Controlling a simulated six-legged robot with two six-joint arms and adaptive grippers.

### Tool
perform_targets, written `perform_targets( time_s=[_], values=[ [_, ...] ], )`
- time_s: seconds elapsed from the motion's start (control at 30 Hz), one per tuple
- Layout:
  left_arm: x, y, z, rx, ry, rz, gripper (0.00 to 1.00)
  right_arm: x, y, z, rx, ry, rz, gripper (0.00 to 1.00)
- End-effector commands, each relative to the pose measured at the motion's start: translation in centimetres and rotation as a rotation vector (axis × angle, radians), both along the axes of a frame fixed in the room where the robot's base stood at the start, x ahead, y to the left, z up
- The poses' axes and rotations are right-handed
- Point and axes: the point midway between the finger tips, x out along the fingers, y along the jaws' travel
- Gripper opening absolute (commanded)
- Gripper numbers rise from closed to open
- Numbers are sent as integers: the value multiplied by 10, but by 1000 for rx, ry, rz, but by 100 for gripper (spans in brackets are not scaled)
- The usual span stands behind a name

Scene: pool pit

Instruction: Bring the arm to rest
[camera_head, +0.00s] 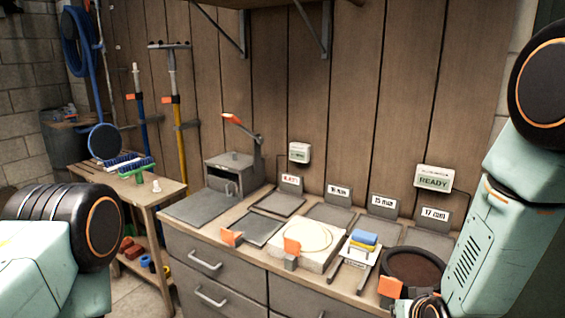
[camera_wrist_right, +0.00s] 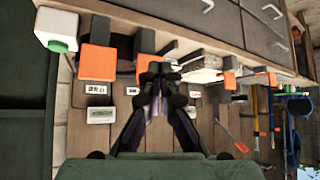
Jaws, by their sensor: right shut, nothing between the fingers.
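My right arm (camera_head: 490,215) comes down the right side of the head view, bent at a large black joint at the top right. My right gripper (camera_wrist_right: 161,72) shows in the right wrist view with its dark fingers together and nothing between them. In that view it is in front of the bench, which appears upside down. My left arm (camera_head: 60,240) fills the lower left of the head view. Its gripper is out of the picture.
A workbench (camera_head: 260,262) with drawers runs along a plank wall. On it stand a grey lever press (camera_head: 235,172), labelled plates, a white block (camera_head: 308,247), a small stand with sponges (camera_head: 360,250) and a dark round bowl (camera_head: 413,268). A side table (camera_head: 110,185) holds brushes.

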Motion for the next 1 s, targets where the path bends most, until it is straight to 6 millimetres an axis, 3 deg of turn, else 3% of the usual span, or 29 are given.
perform_targets(
  time_s=[0.03, 0.2, 0.4, 0.53, 0.7, 1.0],
  values=[
    [0, 0, -3, 0, 0, 0, 40, -27, 2, -27, 5, 71, 4, 0],
    [0, 0, -9, 0, 0, 0, 40, -116, 7, -93, 19, 289, 14, 0],
    [0, 0, -17, 0, 0, 0, 40, -232, 12, -149, 27, 553, 33, 0],
    [0, 0, -22, 0, 0, 0, 40, -293, 13, -173, 31, 692, 35, 0],
    [0, 0, -26, 0, 0, 0, 40, -331, 12, -192, 32, 777, 33, 0],
    [0, 0, -25, 0, 0, 0, 40, -336, 12, -194, 32, 789, 33, 0]
  ],
)
